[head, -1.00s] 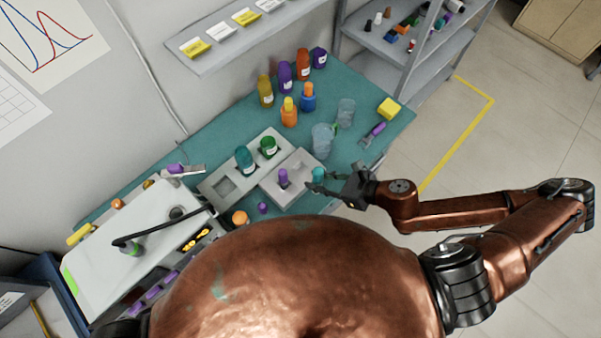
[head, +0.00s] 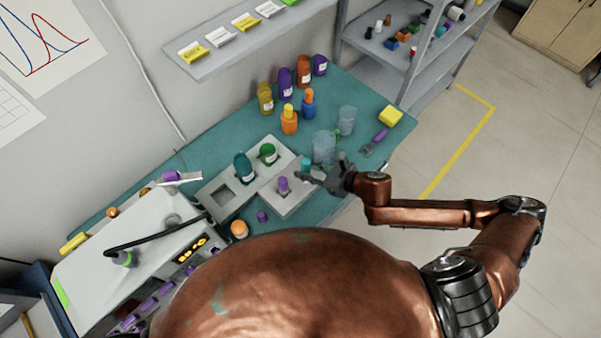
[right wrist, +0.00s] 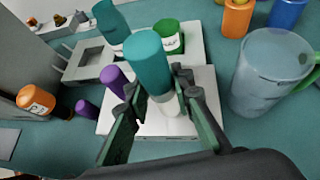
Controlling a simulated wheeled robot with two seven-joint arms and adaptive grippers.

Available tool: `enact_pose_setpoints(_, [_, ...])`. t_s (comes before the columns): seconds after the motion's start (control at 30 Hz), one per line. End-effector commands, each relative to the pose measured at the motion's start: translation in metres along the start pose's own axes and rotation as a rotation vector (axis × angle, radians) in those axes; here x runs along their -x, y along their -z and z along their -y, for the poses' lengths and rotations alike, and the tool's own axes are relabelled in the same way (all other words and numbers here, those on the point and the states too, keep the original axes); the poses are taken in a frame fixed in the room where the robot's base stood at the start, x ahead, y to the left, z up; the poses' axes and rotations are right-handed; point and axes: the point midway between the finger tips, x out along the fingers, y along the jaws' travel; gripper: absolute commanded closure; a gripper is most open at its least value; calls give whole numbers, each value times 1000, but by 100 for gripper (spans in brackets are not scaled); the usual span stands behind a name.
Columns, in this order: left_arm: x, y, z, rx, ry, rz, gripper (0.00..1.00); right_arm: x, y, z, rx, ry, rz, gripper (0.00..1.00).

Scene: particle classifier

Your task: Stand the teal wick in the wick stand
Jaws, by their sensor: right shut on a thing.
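The teal wick (head: 305,163) is upright, or nearly so, in my right gripper (head: 318,176). The right wrist view shows its teal cap (right wrist: 148,62) and pale lower part between the two fingers of the right gripper (right wrist: 160,98), which are shut on it. The pale block that I take for the wick stand (head: 291,204) is beside and below the gripper. A purple wick (head: 283,185) stands in it. The teal wick is over the block's right part in the head view. Its lower end and any hole beneath it are hidden. My left gripper is not in view.
A second pale block (head: 207,196) holds a teal bottle (head: 244,167) and a green one (head: 268,153). A clear beaker (head: 323,147) stands close behind the right gripper.

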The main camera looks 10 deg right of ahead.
Motion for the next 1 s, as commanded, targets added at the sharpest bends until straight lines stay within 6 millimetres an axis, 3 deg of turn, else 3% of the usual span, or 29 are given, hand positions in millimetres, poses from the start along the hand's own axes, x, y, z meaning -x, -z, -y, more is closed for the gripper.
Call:
enact_pose_setpoints(0.1, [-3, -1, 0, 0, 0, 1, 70, -21, 8, 7, -1, 1, 2, 100])
enact_pose_setpoints(0.37, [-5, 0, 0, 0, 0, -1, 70, -41, 17, 14, 1, 1, 1, 100])
enact_pose_setpoints(0.5, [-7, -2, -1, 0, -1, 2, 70, -54, 36, 15, -6, 0, -4, 100])
enact_pose_setpoints(0.83, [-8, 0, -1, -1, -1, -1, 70, -60, 46, 16, 0, 1, -3, 100])
enact_pose_setpoints(0.87, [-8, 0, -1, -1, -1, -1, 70, -60, 46, 16, 0, 1, -3, 78])
enact_pose_setpoints(1.0, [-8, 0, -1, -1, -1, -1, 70, -60, 46, 16, 0, 1, -3, 68])
